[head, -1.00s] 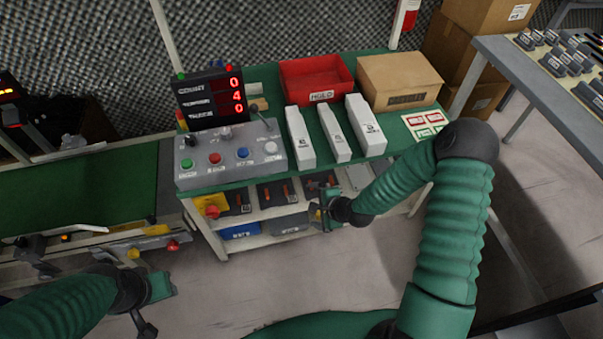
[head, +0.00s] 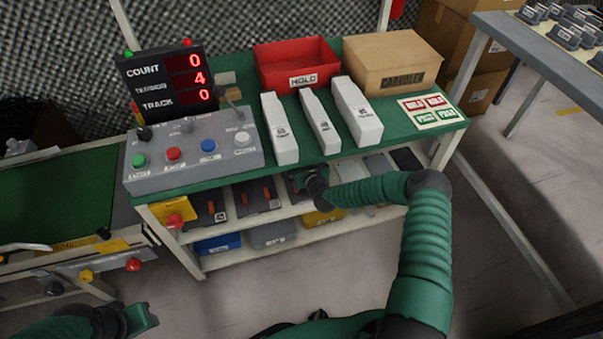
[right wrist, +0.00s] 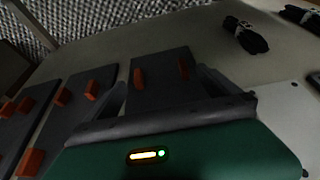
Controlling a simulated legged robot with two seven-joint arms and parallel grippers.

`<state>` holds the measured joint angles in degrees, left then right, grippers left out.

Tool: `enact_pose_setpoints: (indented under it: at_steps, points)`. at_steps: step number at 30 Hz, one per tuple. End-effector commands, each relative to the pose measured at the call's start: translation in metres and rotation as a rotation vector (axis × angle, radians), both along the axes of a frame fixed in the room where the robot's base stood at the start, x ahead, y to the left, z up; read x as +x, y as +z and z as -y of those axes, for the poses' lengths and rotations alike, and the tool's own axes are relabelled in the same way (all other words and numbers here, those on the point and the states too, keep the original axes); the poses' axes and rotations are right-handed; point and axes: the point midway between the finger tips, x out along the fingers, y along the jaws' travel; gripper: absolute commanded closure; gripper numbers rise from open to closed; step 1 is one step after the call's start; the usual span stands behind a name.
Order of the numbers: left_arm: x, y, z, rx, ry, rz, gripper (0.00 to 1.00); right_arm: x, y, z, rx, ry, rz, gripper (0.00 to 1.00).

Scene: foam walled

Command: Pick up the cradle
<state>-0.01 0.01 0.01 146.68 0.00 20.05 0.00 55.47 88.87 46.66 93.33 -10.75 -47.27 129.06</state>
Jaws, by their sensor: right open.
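Dark flat pieces with orange pegs lie in a row on the shelf under the green bench top; they look like the cradles, though no readable label confirms it. In the head view two are plain, a left one (head: 206,207) and a middle one (head: 257,196). A third is mostly hidden by my right gripper (head: 303,180). In the right wrist view my open right gripper (right wrist: 160,92) faces a dark cradle (right wrist: 158,78) with two orange pegs, its fingers to either side; contact cannot be told. My left gripper (head: 145,319) is low at the left, away from the shelf.
Blue, grey and yellow bins stand on the lower shelf. A grey table (head: 545,50) stands at right.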

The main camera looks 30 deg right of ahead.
Motion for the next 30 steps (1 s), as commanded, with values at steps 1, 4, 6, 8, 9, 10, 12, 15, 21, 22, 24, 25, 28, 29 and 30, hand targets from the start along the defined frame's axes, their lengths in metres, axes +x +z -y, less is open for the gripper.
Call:
enact_pose_setpoints:
  at_steps: [1,4,6,8,9,10,12,15,21,22,24,25,28,29,30]
  points:
    - [0.000,-0.008,0.000,0.000,0.000,0.000,0.64,0.005,-0.007,0.000,-0.002,0.002,0.001,0.00]
    - [0.000,-0.025,0.000,0.000,0.000,0.000,0.64,0.018,-0.023,0.005,-0.003,0.001,0.000,0.00]
    - [0.000,-0.033,0.000,0.000,0.000,0.000,0.64,0.029,-0.029,0.008,-0.003,0.001,0.000,0.00]
    - [0.000,-0.036,0.000,0.000,0.000,0.000,0.64,0.036,-0.030,0.011,-0.002,0.001,0.001,0.00]
    - [0.000,-0.037,0.000,0.000,0.000,0.000,0.64,0.040,-0.030,0.011,-0.001,0.002,0.000,0.00]
    - [0.000,-0.037,0.000,0.000,0.000,0.000,0.64,0.042,-0.030,0.012,0.000,0.001,-0.001,0.00]
    - [0.000,-0.036,0.000,0.000,0.000,0.000,0.64,0.043,-0.029,0.012,0.001,0.001,-0.002,0.00]
    - [0.000,-0.035,0.000,0.000,0.000,0.000,0.64,0.042,-0.028,0.012,0.001,0.001,-0.002,0.00]
    - [0.000,-0.035,0.000,0.000,0.000,0.000,0.64,0.042,-0.028,0.012,0.001,0.002,-0.003,0.22]
    - [0.000,-0.035,0.000,0.000,0.000,0.000,0.64,0.042,-0.028,0.012,0.001,0.002,-0.003,0.26]
    - [0.000,-0.035,0.000,0.000,0.000,0.000,0.64,0.042,-0.028,0.012,0.001,0.002,-0.003,0.35]
    - [0.000,-0.035,0.000,0.000,0.000,0.000,0.64,0.042,-0.028,0.012,0.001,0.002,-0.003,0.39]
    - [0.000,-0.035,0.000,0.000,0.000,0.000,0.64,0.042,-0.029,0.012,0.001,0.002,-0.003,0.52]
    - [0.000,-0.035,0.000,0.000,0.000,0.000,0.64,0.042,-0.029,0.012,0.001,0.002,-0.003,0.56]
    - [0.000,-0.035,0.000,0.000,0.000,0.000,0.64,0.042,-0.029,0.012,0.001,0.002,-0.003,0.61]
